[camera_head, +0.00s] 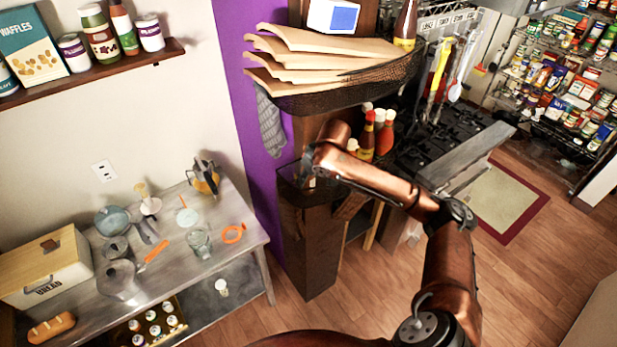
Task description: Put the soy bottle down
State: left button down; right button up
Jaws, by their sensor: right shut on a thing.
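My right arm comes in from the bottom right and reaches left to the dark wooden cabinet. My right gripper (309,176) is at the arm's far end, low over the cabinet top (290,185). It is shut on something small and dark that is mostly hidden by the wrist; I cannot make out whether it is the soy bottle. Several sauce bottles (366,140) with red and white caps stand behind and to the right of my forearm. A dark bottle with a yellow label (405,28) stands higher up at the top. My left gripper is not in view.
A metal table (250,222) with jars and tools stands left. A stove (470,140) lies to the right.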

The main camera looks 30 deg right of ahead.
jog(key=o, duration=1.4)
jog(key=shift+b+v, duration=1.7)
jog(key=shift+v, duration=4.35)
